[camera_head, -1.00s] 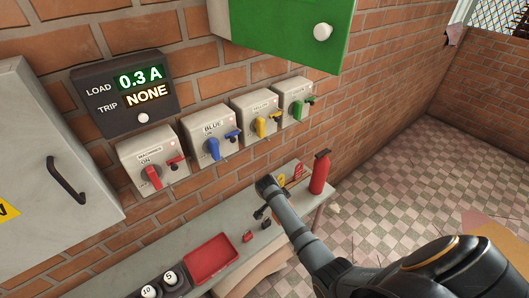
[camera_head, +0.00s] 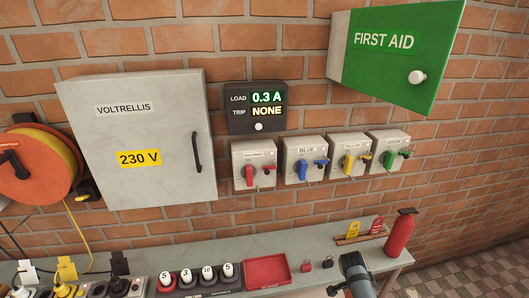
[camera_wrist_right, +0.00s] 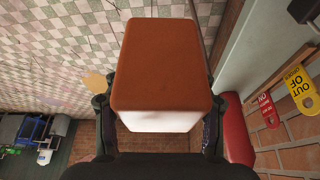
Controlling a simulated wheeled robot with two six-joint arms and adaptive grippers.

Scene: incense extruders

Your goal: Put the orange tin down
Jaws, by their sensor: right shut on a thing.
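The orange tin (camera_wrist_right: 162,65) fills the middle of the right wrist view. It is boxy, with a brown-orange top and a white lower side. My right gripper (camera_wrist_right: 158,108) is shut on it, with one dark finger at each side. Beyond the tin the wrist view shows checkered floor at the upper left. Part of my right arm shows at the bottom of the head view, in front of the bench (camera_head: 322,246); the tin is not visible there. My left gripper is in neither view.
Wall switches, a grey cabinet (camera_head: 140,190) and a green first aid box (camera_head: 385,75) hang above.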

